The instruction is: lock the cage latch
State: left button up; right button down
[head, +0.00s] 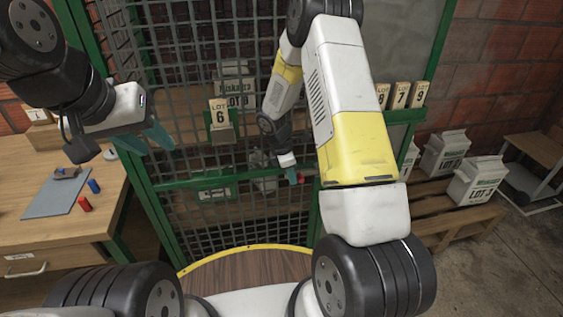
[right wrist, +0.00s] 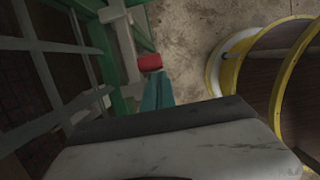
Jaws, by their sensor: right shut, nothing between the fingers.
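The cage door (head: 215,182) has a green frame and grey wire mesh, and stands in front of me. The latch's red knob (head: 300,178) shows small at the door's right side in the head view. In the right wrist view the red knob (right wrist: 150,62) sits beside a pale upright bar and green frame. My right gripper (head: 292,176) is shut and empty, its teal fingertips (right wrist: 157,90) close to the knob; whether they touch it I cannot tell. The bolt's position is unclear. My left gripper (head: 148,142) is raised left of the door, teal fingers apart, holding nothing.
A wooden workbench (head: 30,235) with a grey mat (head: 58,195) and red and blue pieces is at left. White lot containers (head: 478,180) stand on a pallet at right. Open floor lies front right.

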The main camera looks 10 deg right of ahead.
jog(key=shift+w+d, duration=0.1)
jog(key=shift+d, duration=2.6)
send_near(307, 174)
jog(key=s+a, duration=0.1)
jog(key=s+a+r, duration=0.1)
jog(key=a, duration=0.3)
jog(key=shift+s+r, duration=0.15)
jog(key=shift+s, duration=0.25)
